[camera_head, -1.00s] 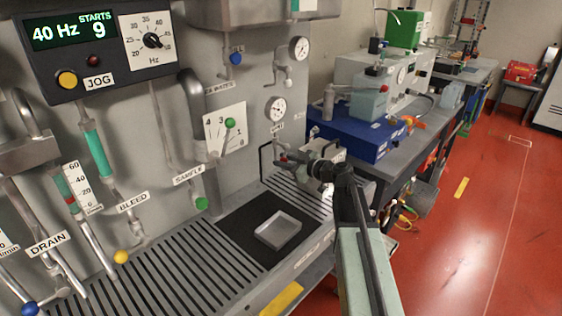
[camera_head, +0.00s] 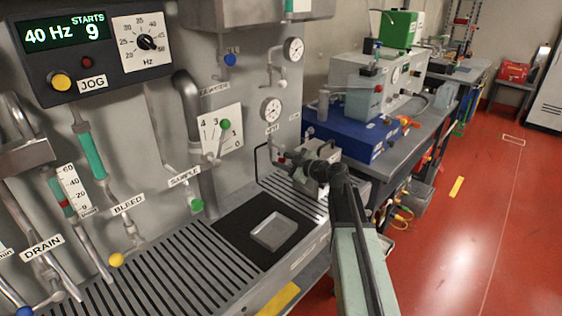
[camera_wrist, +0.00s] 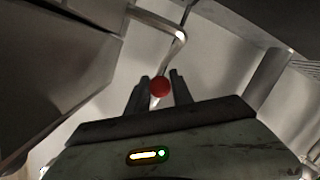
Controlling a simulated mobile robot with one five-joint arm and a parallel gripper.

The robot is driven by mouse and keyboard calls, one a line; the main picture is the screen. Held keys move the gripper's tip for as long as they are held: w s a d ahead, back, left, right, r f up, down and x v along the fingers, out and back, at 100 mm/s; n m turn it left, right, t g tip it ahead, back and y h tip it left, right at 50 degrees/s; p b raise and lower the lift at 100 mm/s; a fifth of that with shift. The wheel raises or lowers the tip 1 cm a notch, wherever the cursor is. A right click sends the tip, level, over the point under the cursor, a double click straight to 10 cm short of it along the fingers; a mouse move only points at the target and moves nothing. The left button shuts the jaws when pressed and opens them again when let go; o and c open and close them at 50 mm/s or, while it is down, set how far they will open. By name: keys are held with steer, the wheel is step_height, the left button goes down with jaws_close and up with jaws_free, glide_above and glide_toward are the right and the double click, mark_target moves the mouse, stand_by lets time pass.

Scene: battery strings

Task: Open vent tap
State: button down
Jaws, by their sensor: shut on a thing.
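The vent tap's red knob (camera_wrist: 160,87) shows in the wrist view between the two dark fingers of my gripper (camera_wrist: 158,82). My gripper is shut on this knob. A pale bent pipe (camera_wrist: 178,45) runs behind the knob. In the head view my gripper (camera_head: 286,158) is at the panel just below the VENT label (camera_head: 272,128), and only a small red spot of the knob shows. The rest of the tap is mostly hidden behind my gripper, so its handle angle is hard to tell.
A thin dark bent rod (camera_head: 258,165) stands left of my gripper. A round gauge (camera_head: 271,109) is above it. A metal tray (camera_head: 273,231) lies on a black mat below. A bench with a blue unit (camera_head: 350,138) is to the right. Red floor is open farther right.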

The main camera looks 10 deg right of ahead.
steer(key=c, duration=1.1)
jaws_free()
steer(key=shift+c, duration=0.2)
